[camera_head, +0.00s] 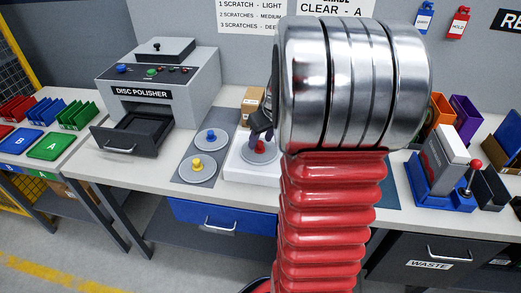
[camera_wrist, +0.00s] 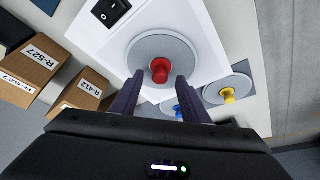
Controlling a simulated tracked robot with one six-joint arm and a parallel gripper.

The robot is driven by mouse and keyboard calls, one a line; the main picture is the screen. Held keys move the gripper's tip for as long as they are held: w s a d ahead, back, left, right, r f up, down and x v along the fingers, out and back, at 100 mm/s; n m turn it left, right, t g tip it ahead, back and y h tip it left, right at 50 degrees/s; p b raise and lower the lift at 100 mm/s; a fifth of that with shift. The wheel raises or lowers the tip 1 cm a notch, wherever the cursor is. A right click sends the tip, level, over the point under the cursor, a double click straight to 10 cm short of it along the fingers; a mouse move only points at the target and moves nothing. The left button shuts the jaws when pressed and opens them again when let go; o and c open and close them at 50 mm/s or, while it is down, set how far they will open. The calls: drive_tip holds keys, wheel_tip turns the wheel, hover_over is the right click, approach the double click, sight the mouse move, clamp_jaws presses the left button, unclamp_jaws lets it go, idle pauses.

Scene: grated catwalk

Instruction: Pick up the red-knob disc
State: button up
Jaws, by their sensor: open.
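The red-knob disc (camera_wrist: 142,47) is a grey disc with a red knob in its middle. It lies on a white platform (camera_wrist: 206,64) with a black switch. In the head view the disc (camera_head: 262,157) is partly hidden by my arm and gripper. My gripper (camera_wrist: 159,81) is open, its two dark fingers on either side of and just short of the red knob in the wrist view. In the head view my gripper (camera_head: 262,138) is at the red knob, mostly hidden behind my arm. I cannot tell whether the fingers touch the knob.
A blue-knob disc (camera_head: 211,140) and a yellow-knob disc (camera_head: 197,168) lie on a grey mat left of the platform. The disc polisher (camera_head: 155,85) has its drawer (camera_head: 130,140) open. Cardboard boxes (camera_wrist: 85,92) stand close to my gripper. A blue device (camera_head: 440,185) is right.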

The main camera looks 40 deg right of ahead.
drive_tip(key=shift+w+f, duration=0.2)
drive_tip(key=shift+f, duration=0.3)
clamp_jaws()
idle(0.5)
